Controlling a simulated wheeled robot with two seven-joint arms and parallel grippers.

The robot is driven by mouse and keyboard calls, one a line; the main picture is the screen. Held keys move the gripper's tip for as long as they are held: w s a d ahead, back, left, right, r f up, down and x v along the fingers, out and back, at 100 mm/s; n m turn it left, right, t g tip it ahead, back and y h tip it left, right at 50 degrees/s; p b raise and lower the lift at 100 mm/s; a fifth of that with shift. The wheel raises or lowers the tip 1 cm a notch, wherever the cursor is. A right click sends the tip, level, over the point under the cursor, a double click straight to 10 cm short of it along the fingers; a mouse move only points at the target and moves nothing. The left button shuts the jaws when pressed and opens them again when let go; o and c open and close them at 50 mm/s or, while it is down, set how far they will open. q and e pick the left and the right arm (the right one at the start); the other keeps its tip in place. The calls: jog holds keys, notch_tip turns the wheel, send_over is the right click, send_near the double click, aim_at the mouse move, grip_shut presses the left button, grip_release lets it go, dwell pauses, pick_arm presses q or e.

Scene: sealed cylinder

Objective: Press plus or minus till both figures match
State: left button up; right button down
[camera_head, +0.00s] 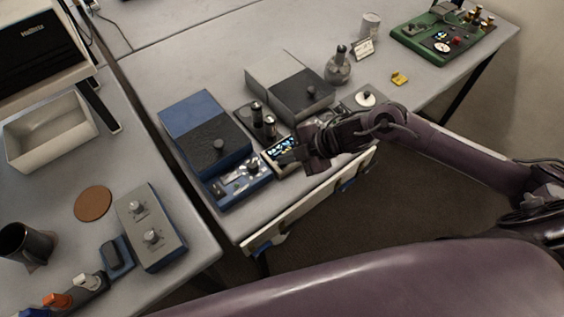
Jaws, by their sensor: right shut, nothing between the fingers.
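A small dark device with a lit display (279,146) stands near the front edge of the middle table. Whitish and yellowish marks glow on its screen, too small to read. My right gripper (284,160) comes in from the right, shut and empty, with its tips at the front of this device. I cannot tell whether they touch it. Plus and minus buttons cannot be made out, and the gripper covers part of the device. My left gripper is not in view.
A blue device with a black top (208,135) stands left of the display, and a grey and black box (290,84) behind it. A glass flask (338,68) and a green board (441,40) are farther right. A grey two-knob box (150,226) is on the left table.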

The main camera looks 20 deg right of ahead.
aim_at(287, 166)
jog(key=shift+r+p, duration=0.75)
notch_tip(287, 166, up, 5)
jog(key=p, duration=0.4)
jog(key=shift+r, duration=0.1)
dwell(0.4)
jog(key=shift+d, duration=0.1)
dwell(2.1)
